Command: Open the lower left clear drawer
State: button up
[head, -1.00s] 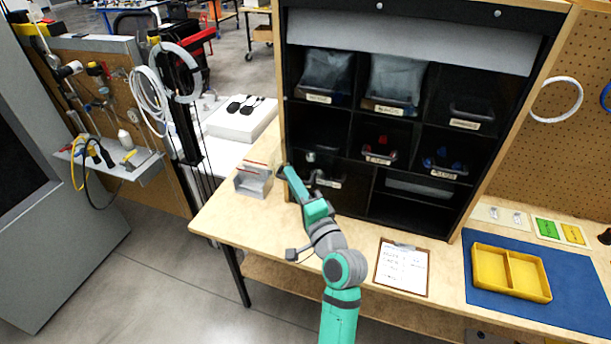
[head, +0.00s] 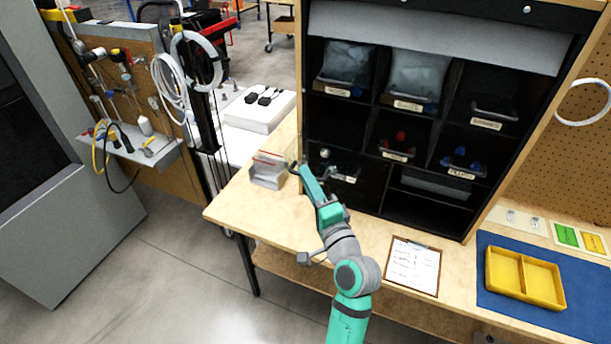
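The black cabinet (head: 302,70) stands on the wooden bench, with clear-fronted drawers in rows. The lower left drawer (head: 368,188) has a grey handle (head: 345,170) and a small white label (head: 345,178); part of its front is hidden behind my arm. My gripper (head: 298,168) is at the left edge of this drawer, near the cabinet's left side. Its fingers are small and partly hidden, so I cannot tell whether they are open or touching anything.
A grey holder (head: 267,172) stands on the bench just left of my gripper. A clipboard (head: 413,266) lies in front of the cabinet. A yellow two-part tray (head: 524,278) sits on a blue mat (head: 500,306) at the right. The bench front left is clear.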

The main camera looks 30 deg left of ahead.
jog(key=v, duration=0.9)
jog(key=shift+d, duration=0.25)
jog(key=shift+s, duration=0.1)
